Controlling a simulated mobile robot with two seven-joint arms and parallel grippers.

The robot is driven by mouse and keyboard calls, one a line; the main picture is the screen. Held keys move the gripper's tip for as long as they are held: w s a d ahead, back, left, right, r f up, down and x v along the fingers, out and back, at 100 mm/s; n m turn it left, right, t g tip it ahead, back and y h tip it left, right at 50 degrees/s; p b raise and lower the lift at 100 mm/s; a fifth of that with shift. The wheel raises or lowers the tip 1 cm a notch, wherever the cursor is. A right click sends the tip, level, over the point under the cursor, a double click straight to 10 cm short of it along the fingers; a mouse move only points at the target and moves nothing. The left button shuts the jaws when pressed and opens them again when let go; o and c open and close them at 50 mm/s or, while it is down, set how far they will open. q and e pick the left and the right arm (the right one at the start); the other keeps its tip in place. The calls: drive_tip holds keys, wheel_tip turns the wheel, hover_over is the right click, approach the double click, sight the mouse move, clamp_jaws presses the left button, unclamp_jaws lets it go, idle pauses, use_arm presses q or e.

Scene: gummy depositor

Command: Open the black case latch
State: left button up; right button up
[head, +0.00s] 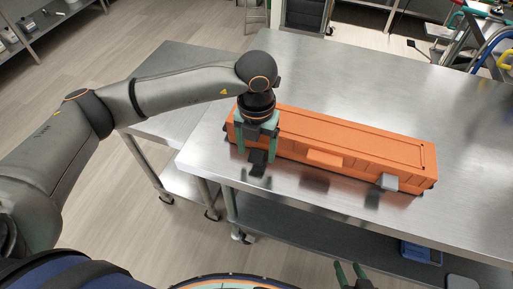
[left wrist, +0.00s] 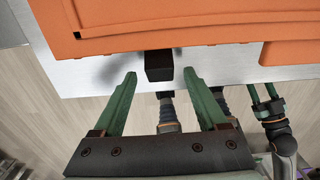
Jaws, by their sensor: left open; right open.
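The long orange case (head: 340,145) lies on the steel table with its lid down. The black latch (head: 257,158) sticks out from the front side near the case's left end. In the left wrist view the black latch (left wrist: 158,66) is a small dark block at the case edge. My left gripper (head: 256,148) is open, pointing down at this end. Its green fingertips stand on either side of the latch, with gaps visible on both sides. My right gripper (head: 352,273) is open and empty, low in front of the table; it also shows in the left wrist view (left wrist: 266,92).
A grey latch (head: 388,182) sits near the right end of the case front, and an orange handle (head: 324,158) is between the latches. The steel table (head: 460,225) is bare around the case. A blue device (head: 421,252) is on the lower shelf.

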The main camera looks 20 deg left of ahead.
use_arm(q)
drive_tip(key=shift+f, duration=0.5)
clamp_jaws()
idle(0.3)
